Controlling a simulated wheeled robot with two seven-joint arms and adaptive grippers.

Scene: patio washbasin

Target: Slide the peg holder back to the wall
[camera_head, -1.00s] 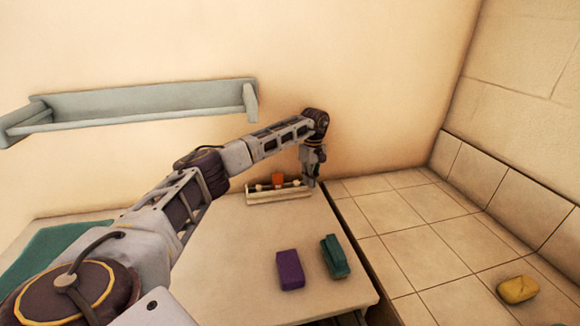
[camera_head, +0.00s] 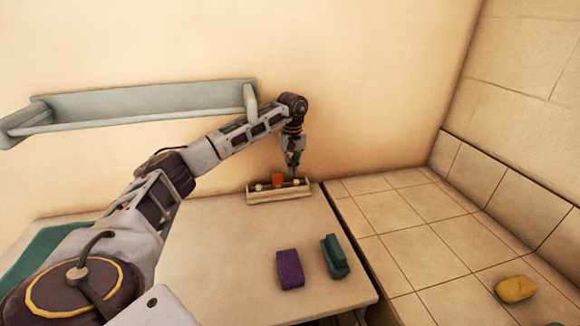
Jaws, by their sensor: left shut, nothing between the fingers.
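The peg holder (camera_head: 279,195) is a long, low, pale wooden rack with light round knobs and an orange-red piece on it. It lies on the far part of the pale table, close to the back wall. My left gripper (camera_head: 292,174) is shut and empty, pointing down just above or behind the right half of the holder. I cannot tell whether the fingertips touch it. The gap between holder and wall is hard to judge. My right gripper is not in view.
A purple block (camera_head: 290,268) and a green block (camera_head: 335,257) lie near the table's front right. A grey wall shelf (camera_head: 140,101) hangs above my left arm. A yellow lump (camera_head: 515,289) lies on the tiled surface (camera_head: 420,240) at right. The table's middle is clear.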

